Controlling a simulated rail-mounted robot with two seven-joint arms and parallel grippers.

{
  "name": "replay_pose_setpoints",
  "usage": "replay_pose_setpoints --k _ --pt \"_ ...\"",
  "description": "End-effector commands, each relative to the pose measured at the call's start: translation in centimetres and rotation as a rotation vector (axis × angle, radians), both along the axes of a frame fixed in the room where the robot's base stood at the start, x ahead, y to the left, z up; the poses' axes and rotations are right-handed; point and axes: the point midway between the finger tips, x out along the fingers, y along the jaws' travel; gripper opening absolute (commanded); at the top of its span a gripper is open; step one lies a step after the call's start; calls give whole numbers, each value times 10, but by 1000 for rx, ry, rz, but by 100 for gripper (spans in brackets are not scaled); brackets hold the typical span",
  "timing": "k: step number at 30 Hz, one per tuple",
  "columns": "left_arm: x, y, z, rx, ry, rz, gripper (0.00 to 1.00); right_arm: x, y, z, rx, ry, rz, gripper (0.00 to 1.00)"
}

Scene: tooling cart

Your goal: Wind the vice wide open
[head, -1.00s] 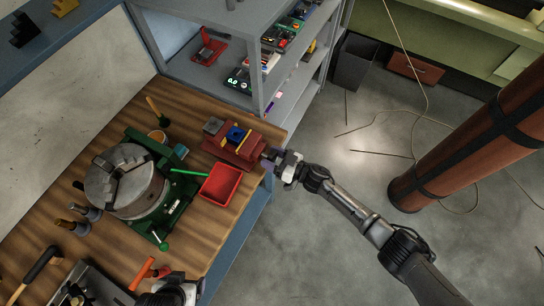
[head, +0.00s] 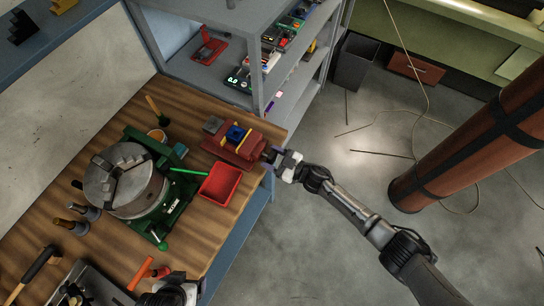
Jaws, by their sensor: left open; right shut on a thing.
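The red vice (head: 251,149) sits near the right edge of the wooden bench, by the shelf unit. A blue block (head: 235,133) sits at its jaws, with yellow strips beside it. My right gripper (head: 271,156) is at the vice's outer end, over the bench edge. It is shut on the vice handle, which the fingers largely hide. My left gripper (head: 168,289) is low in the picture at the bench's front, beside an orange-handled tool. It is open and its fingertips are hard to make out.
A red tray (head: 220,184) stands just in front of the vice. A green rotary table with a grey chuck (head: 125,180) fills the bench middle. The grey shelf unit (head: 205,75) rises behind the vice. Open floor lies to the right.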

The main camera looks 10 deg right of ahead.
Motion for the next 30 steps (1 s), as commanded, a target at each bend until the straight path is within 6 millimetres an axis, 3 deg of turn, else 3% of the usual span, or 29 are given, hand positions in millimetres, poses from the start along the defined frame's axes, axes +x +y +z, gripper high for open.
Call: replay_pose_setpoints --k 4,5,12,23,30 --pt "0 2 0 5 0 -4 82 0 0 -2 -2 3 -2 33" --pt "0 2 0 7 0 -4 82 0 0 -2 -2 3 -2 58" --pt "0 2 0 8 0 -5 82 0 0 -1 -1 2 -1 82" --pt "0 0 1 -1 0 1 82 -4 -6 0 0 1 0 82" --pt "0 -2 3 -5 0 4 82 -28 -39 -1 -3 4 -2 82"
